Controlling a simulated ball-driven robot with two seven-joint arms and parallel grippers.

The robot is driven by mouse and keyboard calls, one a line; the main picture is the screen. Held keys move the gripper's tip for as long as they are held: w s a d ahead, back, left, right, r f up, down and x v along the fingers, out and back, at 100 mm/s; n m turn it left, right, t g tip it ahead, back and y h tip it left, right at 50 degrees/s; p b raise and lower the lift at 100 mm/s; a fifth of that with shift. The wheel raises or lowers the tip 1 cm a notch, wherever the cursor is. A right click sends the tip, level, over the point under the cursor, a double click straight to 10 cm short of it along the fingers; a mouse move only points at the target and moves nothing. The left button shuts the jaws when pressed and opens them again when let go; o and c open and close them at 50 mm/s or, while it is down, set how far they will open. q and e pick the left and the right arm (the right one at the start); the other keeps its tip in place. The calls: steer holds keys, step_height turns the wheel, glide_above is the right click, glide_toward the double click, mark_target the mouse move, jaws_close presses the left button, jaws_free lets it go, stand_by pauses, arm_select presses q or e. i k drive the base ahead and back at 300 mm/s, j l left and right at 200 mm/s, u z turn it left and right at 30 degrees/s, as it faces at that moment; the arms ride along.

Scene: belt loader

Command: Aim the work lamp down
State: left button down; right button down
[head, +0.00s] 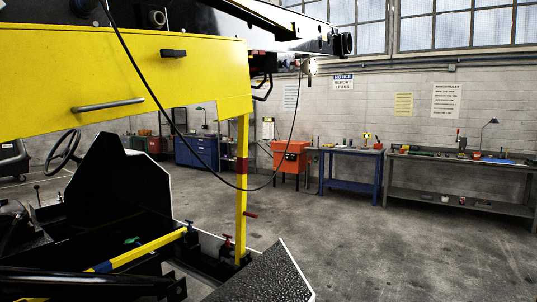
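A small pale fitting, possibly the work lamp (308,66), hangs under the dark boom (285,28) near its right end. It is too small to tell which way it points. A thin black cable (187,151) loops down from the top left and rises toward this fitting. A dark desk-type lamp (489,130) stands on the right bench, and another (203,114) stands at the blue cabinet. Neither of my grippers shows in the head view.
The loader's yellow panel (110,75), with a grey handle, fills the upper left. A yellow post (242,190) and dark chassis parts stand below. Benches (349,187) and an orange cabinet (290,160) line the back wall. The floor at right (400,245) is clear.

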mark_target(308, 67)
steer(key=i+l, duration=0.1)
steer(key=l, duration=0.35)
steer(key=i+l+z, duration=0.45)
steer(key=i+l, duration=0.25)
steer(key=i+l+z, duration=0.45)
steer(key=i, duration=0.35)
steer(key=i+l, duration=0.1)
steer(key=i, duration=0.45)
steer(key=i+l, duration=0.15)
steer(key=i, duration=0.4)
steer(key=i+l+u, duration=0.1)
steer(key=i, duration=0.45)
steer(key=i+j+u, duration=0.15)
steer(key=i+u, duration=0.6)
steer(key=i+l+u, duration=0.15)
steer(key=i+u, duration=0.2)
steer(key=i, duration=0.15)
